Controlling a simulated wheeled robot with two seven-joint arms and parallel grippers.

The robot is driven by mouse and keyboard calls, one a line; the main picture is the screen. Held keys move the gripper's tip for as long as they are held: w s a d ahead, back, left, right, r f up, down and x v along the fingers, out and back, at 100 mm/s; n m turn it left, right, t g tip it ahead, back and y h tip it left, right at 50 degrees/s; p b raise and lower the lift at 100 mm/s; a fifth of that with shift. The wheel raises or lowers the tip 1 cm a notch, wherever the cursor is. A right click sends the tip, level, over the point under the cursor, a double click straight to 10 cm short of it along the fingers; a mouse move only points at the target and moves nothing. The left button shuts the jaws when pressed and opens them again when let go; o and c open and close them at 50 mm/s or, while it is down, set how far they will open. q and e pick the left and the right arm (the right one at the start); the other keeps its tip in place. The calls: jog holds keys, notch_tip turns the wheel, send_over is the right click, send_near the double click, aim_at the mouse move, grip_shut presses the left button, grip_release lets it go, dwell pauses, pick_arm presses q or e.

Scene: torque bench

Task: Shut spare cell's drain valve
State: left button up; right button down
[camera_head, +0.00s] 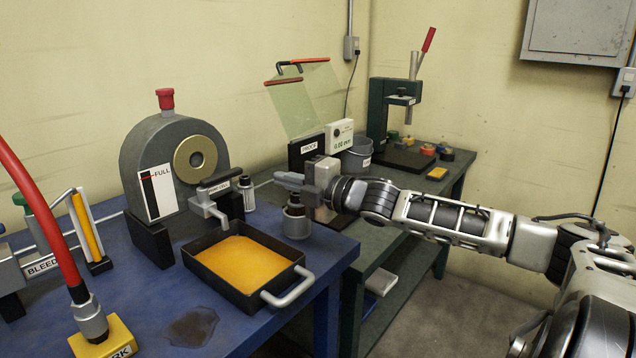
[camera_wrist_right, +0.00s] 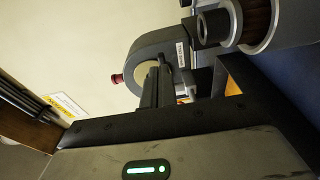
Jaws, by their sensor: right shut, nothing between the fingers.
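A grey drum-shaped cell (camera_head: 170,150) with a red top knob, a brass disc and a FULL gauge stands on the blue bench. It also shows in the right wrist view (camera_wrist_right: 172,50). At its lower front is a metal drain tap (camera_head: 208,206) with a dark lever handle (camera_head: 222,176); a small label there is too small to read surely. The spout hangs over a black tray (camera_head: 226,287) of amber fluid. My right gripper (camera_head: 280,181) is shut and empty, pointing left, to the right of the lever and apart from it. My left gripper is out of view.
A grey cylinder (camera_head: 296,222) stands below my right gripper, with a small bottle (camera_head: 246,192) left of it. A red hose (camera_head: 45,225) and BLEED rack (camera_head: 40,267) are at left. A dark wet patch (camera_head: 192,327) lies before the tray. A press (camera_head: 395,110) stands behind.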

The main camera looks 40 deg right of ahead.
pick_arm(q)
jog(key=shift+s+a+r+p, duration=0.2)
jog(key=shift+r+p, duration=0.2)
jog(key=shift+p, duration=0.6)
pick_arm(e)
jog(key=shift+s+d+r, duration=0.1)
jog(key=shift+s+d, duration=0.8)
jog(key=shift+d, duration=0.15)
jog(key=shift+s+d, duration=0.85)
jog(key=shift+d, duration=0.2)
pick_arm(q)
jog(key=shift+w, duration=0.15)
